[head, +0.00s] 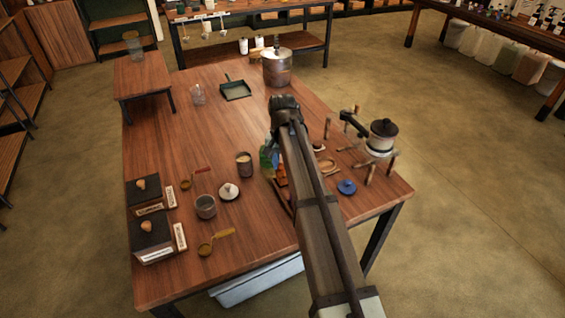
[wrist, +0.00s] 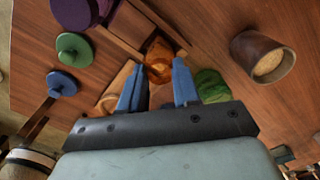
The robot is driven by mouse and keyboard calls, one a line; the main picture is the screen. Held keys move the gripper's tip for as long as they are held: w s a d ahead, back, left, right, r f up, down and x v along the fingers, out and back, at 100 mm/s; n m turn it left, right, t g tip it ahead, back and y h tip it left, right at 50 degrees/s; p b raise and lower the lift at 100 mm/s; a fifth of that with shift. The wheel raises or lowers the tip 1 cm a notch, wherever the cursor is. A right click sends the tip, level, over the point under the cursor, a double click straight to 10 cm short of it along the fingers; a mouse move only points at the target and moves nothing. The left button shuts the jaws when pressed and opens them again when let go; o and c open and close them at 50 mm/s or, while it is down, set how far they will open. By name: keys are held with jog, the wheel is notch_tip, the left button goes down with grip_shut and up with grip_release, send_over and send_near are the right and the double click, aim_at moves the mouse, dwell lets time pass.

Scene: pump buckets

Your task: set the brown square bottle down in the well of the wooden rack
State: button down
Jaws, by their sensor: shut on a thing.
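In the wrist view my gripper (wrist: 158,82) has its two blue fingers on either side of the amber-brown bottle (wrist: 158,58), shut on it. Most of the bottle's body is hidden, so its tilt and its height over the rack are unclear. The wooden rack (wrist: 118,36), with thin dividers, lies beneath and beyond the fingertips. I cannot tell whether the bottle is inside a well. In the head view my arm covers the gripper and most of the rack. An orange-brown patch (head: 282,173) shows beside the arm, possibly the bottle.
A green object (wrist: 210,86) is close right of the fingers; it also shows in the head view (head: 267,160). Purple, green and blue round lids lie left.

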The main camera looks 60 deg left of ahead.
jog(key=shift+f, duration=0.3)
jog(key=c, duration=0.7)
grip_release()
jog(key=shift+c, duration=0.2)
jog(key=shift+r, duration=0.1)
jog(key=shift+r, duration=3.35)
